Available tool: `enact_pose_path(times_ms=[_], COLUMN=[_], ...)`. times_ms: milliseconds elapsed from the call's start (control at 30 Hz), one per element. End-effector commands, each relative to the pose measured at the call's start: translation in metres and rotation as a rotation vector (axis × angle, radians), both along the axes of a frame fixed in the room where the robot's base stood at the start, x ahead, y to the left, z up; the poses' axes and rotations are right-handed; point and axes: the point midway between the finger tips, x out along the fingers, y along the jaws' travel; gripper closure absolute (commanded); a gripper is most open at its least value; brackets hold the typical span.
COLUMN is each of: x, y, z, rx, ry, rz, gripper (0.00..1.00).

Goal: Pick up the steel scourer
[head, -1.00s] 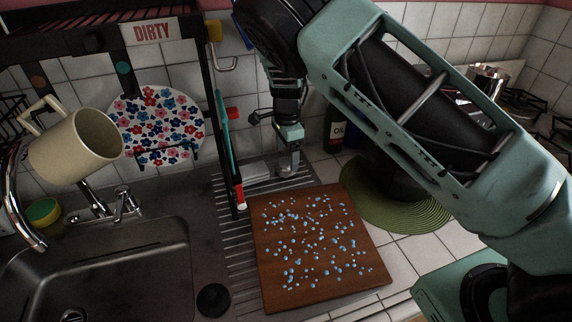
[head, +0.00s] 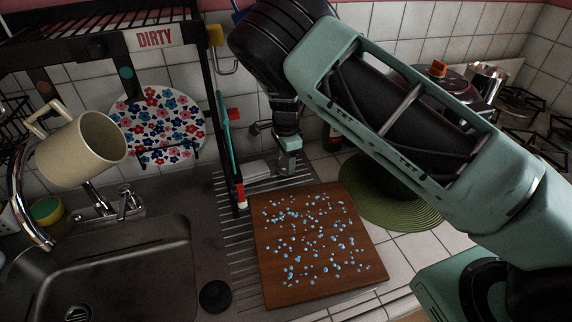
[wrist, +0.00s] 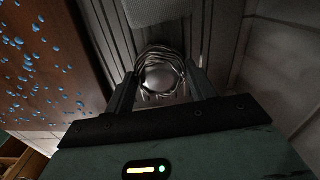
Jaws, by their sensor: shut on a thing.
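The steel scourer (wrist: 162,70), a ring of shiny coiled wire, sits between the two fingers of my gripper (wrist: 163,88) in the wrist view. The fingers are shut on it, one at each side. In the head view my gripper (head: 287,160) points down over the ribbed drainer, just behind the wooden board. The scourer is hard to make out there. I cannot tell whether it still touches the drainer.
The wooden board (head: 315,245) with blue drops lies in front of my gripper. A black rack (head: 213,110) stands to the left, a green round mat (head: 420,215) to the right. A pale folded cloth (head: 256,169) lies beside my gripper. The tiled wall is close behind.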

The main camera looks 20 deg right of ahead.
Motion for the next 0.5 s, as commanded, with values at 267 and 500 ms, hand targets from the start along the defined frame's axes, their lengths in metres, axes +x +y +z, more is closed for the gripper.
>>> enact_pose_path(times_ms=[267, 500], x=[-0.002, -0.003], y=[0.000, 0.001], z=[0.002, 0.028], rx=[0.000, 0.002], ry=[0.000, -0.004], rz=[0.000, 0.001], gripper=[0.66, 0.66])
